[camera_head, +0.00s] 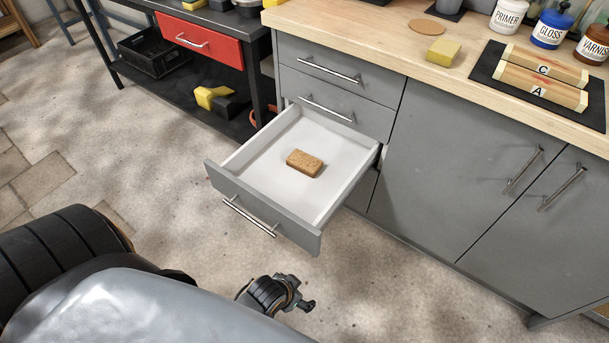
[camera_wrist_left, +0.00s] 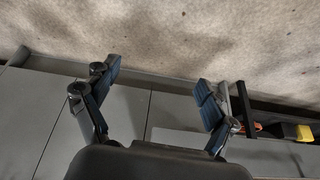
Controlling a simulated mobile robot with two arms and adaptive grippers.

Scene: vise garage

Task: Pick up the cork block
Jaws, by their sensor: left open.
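The cork block (camera_head: 305,163) is a small brown speckled brick. In the head view it lies flat on the white floor of the pulled-out drawer (camera_head: 265,190), near the middle. My left gripper (camera_head: 295,297) shows partly at the bottom of the head view, in front of the drawer and apart from the block; my grey arm link hides some of it. In the left wrist view its two fingers (camera_wrist_left: 157,82) are spread wide with nothing between them. The block is not visible in that view. My right gripper is in neither view.
The grey cabinet (camera_head: 430,170) has closed doors with bar handles right of the drawer. Its wooden top (camera_head: 390,30) holds a yellow block (camera_head: 443,51), paint jars and lettered wooden pieces. A dark workbench with a red drawer (camera_head: 200,40) stands left. Concrete floor is clear before the drawer.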

